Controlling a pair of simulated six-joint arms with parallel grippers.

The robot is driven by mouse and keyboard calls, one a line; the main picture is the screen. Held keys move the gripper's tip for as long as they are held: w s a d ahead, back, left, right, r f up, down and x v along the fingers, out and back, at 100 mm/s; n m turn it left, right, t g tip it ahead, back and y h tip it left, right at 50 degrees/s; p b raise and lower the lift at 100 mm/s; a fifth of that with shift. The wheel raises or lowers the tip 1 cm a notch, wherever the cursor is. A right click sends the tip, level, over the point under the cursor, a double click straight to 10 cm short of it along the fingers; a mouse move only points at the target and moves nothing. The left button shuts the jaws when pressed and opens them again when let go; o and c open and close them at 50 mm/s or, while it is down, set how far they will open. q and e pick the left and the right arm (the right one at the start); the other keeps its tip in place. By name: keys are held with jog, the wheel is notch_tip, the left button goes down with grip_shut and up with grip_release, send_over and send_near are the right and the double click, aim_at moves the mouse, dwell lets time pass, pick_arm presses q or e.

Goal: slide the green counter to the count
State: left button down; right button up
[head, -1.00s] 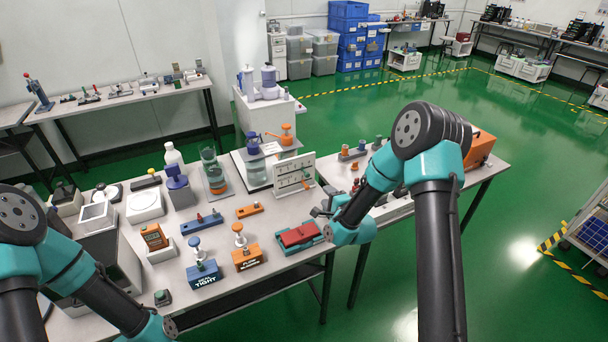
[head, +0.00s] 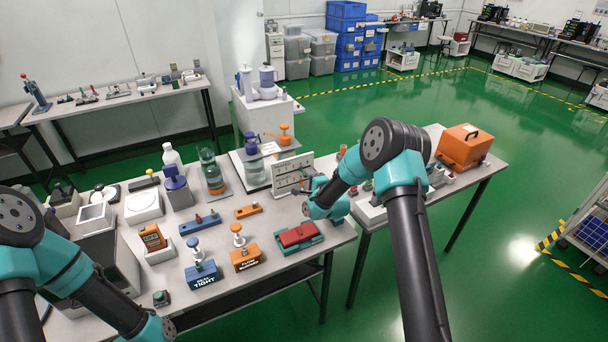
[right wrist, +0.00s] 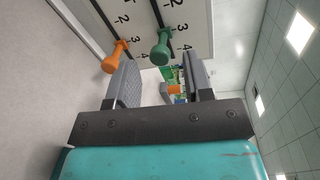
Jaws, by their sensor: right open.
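The white counter board (head: 287,176) stands upright on the near table, and my right gripper (head: 308,186) is at its right side. In the right wrist view the board (right wrist: 100,32) carries printed numbers. A green counter (right wrist: 163,46) sticks out from it near the 3 and 4 marks, seen between the two fingers of my right gripper (right wrist: 160,67). The fingers are apart and not closed on it. An orange counter (right wrist: 116,56) sits to the left, just outside the left finger. My left arm shows at lower left in the head view, but its gripper is out of frame.
A red-and-teal tester (head: 299,236) lies in front of the board. A glass jar stand (head: 256,172) with blue and orange pumps is just left of it. The side table with an orange case (head: 464,146) is at right.

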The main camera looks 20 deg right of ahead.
jog(key=shift+w+a+f, duration=0.15)
jog(key=shift+w+a, duration=0.05)
jog(key=shift+w, duration=1)
jog(key=shift+w+a+f, duration=0.15)
jog(key=shift+w, duration=1.05)
jog(key=shift+c, duration=0.2)
jog(key=shift+f, duration=0.15)
grip_shut()
